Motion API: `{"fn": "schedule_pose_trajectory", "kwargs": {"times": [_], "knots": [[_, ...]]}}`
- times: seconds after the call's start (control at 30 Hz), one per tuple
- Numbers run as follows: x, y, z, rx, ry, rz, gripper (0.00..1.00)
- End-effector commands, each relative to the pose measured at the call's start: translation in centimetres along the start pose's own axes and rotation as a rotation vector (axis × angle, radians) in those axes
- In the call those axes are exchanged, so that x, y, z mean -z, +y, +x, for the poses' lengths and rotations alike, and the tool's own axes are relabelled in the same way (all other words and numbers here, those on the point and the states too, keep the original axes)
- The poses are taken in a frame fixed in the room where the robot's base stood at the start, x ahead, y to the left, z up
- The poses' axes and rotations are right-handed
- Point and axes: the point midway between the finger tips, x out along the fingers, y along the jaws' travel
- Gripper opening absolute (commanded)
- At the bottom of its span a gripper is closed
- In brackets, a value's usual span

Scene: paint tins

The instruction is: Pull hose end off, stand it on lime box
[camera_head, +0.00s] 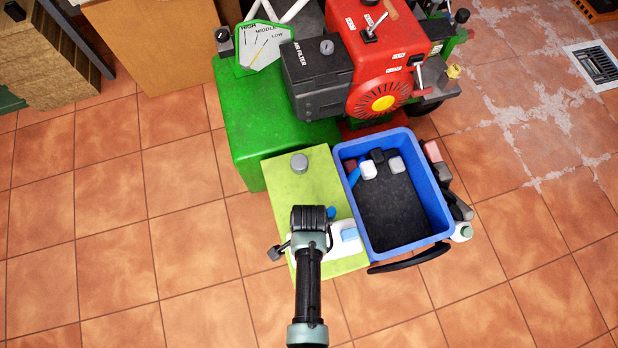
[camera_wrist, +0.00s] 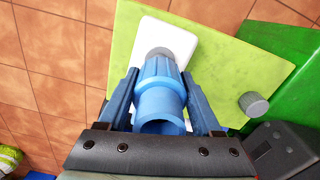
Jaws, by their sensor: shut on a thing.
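The blue hose end (camera_wrist: 160,96) is between my two fingers in the wrist view, and my gripper (camera_wrist: 160,84) is shut on it. Its open end faces the camera. A grey stub (camera_wrist: 160,52) shows at its far end, against a white block (camera_wrist: 182,36); I cannot tell whether the two are joined.
A blue crate (camera_head: 434,185) with several items stands directly right of the lime box. A green and red machine (camera_head: 388,58) is behind, with a green block (camera_head: 262,120). The lime top around the grey cylinder is mostly bare. Tiled floor lies open at left.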

Motion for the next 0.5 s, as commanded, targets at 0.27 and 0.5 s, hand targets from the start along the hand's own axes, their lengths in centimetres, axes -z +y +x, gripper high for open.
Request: {"fn": "schedule_pose_trajectory", "kwargs": {"times": [0.27, 0.5], "knots": [[0.0, 0.0, -0.1, 0.001, 0.001, 0.000, 0.00], [0.0, 0.0, -1.6, 0.001, 0.000, 0.000, 0.00]]}}
